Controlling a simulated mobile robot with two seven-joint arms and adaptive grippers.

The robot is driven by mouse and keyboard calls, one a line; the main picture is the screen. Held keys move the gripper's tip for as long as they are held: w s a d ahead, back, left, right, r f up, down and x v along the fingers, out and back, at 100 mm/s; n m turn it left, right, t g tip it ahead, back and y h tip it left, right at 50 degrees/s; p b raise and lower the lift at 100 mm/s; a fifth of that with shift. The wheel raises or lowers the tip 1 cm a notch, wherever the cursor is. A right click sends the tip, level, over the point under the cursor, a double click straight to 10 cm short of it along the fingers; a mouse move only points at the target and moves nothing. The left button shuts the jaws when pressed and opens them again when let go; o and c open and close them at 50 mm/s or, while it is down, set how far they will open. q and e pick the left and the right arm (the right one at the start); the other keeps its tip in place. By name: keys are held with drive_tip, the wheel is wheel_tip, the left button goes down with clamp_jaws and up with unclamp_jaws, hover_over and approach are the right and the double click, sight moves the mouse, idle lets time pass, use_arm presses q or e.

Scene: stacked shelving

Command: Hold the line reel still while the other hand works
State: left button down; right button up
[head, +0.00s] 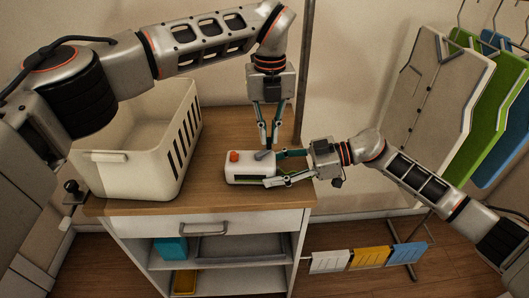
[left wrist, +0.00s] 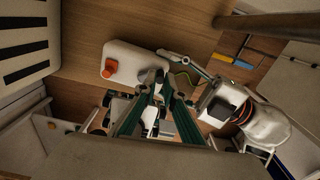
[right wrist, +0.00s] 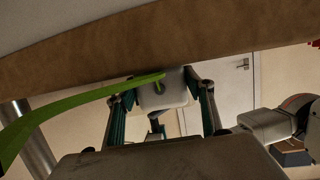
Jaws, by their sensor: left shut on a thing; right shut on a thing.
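The line reel is a white rounded box (head: 243,169) with a red button (head: 234,156) and a grey crank (head: 264,155) on top. It lies on the wooden top of the cabinet. My left gripper (head: 267,146) points down from above and is shut on the grey crank, which also shows in the left wrist view (left wrist: 150,76). My right gripper (head: 274,168) reaches in from the right and is shut on the reel's body. In the right wrist view the reel's white end (right wrist: 160,95) sits between its fingers, with a green line (right wrist: 85,100) coming out.
A cream slotted basket (head: 125,158) stands left of the reel on the wooden top (head: 215,125). A drawer (head: 205,225) and shelves are below. A dark pole (head: 304,70) rises behind. Hanging boards (head: 430,90) are at the right. The back of the top is partly clear.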

use_arm(q)
drive_tip(key=n, duration=0.2)
drive_tip(key=w+a+n, duration=0.1)
drive_tip(key=n, duration=0.1)
idle(0.4)
drive_tip(key=n, duration=0.2)
drive_tip(key=a+n, duration=0.1)
drive_tip(key=n, duration=0.1)
drive_tip(key=shift+w, duration=0.2)
drive_tip(key=shift+a+n, duration=0.25)
drive_tip(key=shift+n, duration=0.55)
drive_tip(key=shift+a+n, duration=0.35)
drive_tip(key=shift+n, duration=0.95)
